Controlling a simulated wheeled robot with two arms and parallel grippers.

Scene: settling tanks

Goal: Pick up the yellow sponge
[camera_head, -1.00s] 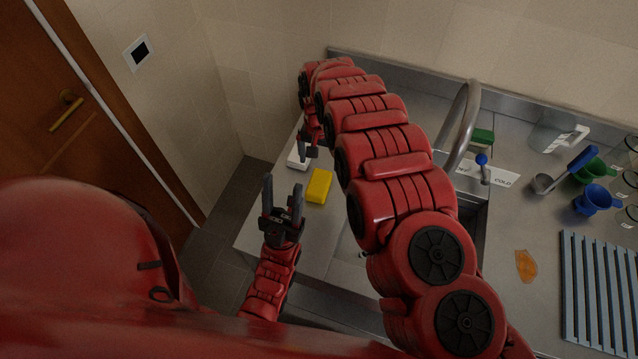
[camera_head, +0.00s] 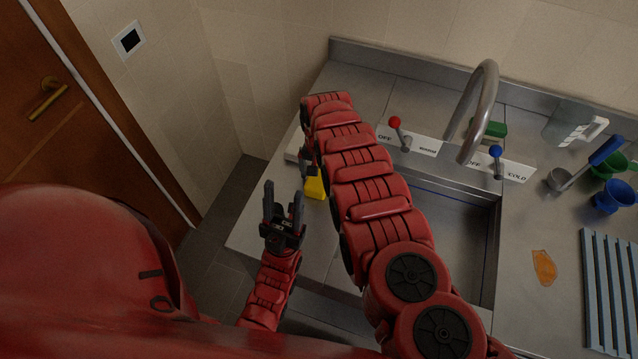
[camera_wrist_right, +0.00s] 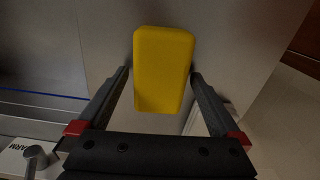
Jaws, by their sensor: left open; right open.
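The yellow sponge (camera_head: 316,188) lies on the steel counter at the left of the sink, partly hidden by my right gripper (camera_head: 309,172) in the head view. In the right wrist view the sponge (camera_wrist_right: 163,68) sits between the two spread fingers of my right gripper (camera_wrist_right: 161,75). I cannot tell whether either finger touches it. My left gripper (camera_head: 284,194) is open and empty, pointing up near the counter's left front edge, left of the sponge.
A white object (camera_head: 294,149) lies just behind the sponge. A sink (camera_head: 455,235) with a curved faucet (camera_head: 478,105) and red (camera_head: 395,123) and blue (camera_head: 496,152) tap levers is to the right. A blue rack (camera_head: 607,280) and orange piece (camera_head: 544,267) are farther right.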

